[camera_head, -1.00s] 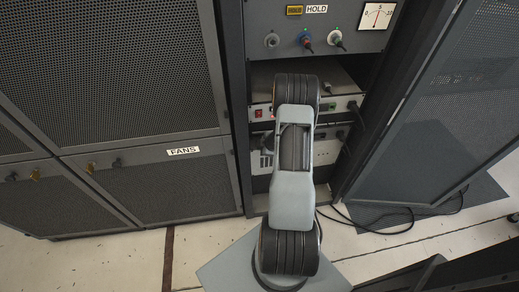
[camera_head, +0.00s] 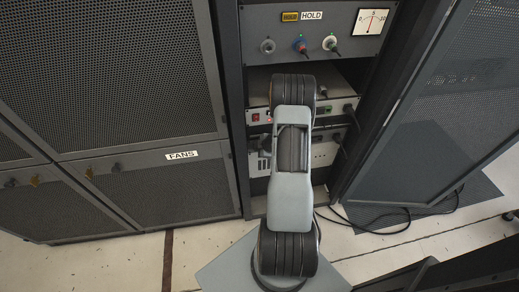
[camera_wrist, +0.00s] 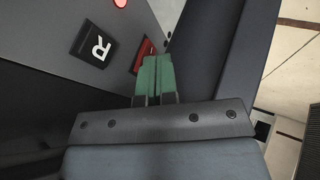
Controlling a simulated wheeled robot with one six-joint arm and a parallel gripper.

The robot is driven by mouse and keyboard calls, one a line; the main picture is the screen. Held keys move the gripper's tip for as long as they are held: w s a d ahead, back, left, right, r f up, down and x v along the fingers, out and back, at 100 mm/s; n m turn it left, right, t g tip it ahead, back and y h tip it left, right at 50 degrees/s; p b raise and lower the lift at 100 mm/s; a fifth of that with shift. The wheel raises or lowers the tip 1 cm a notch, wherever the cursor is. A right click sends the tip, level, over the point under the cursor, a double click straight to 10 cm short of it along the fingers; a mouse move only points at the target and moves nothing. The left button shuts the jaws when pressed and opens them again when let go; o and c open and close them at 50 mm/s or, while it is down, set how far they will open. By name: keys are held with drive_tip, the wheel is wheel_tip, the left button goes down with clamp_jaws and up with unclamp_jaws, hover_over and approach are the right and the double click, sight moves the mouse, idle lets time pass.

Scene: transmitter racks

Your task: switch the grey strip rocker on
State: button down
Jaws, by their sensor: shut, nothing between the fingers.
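The grey strip (camera_head: 337,108) is a narrow panel low in the open rack. It carries a red rocker (camera_head: 255,117) at its left end. In the head view my arm hides the gripper.
A dark rack post (camera_wrist: 225,65) stands close right of the fingers. A perforated door (camera_head: 440,110) stands open on the right, and the FANS cabinet (camera_head: 140,190) is on the left. A HOLD panel (camera_head: 280,45) with knobs is above; cables (camera_head: 375,228) lie on the floor.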

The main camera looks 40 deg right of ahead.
drive_tip(key=s+a+r+p, duration=0.1)
drive_tip(key=s+r+p, duration=0.1)
drive_tip(key=s+r, duration=0.5)
drive_tip(key=shift+s, duration=1.45)
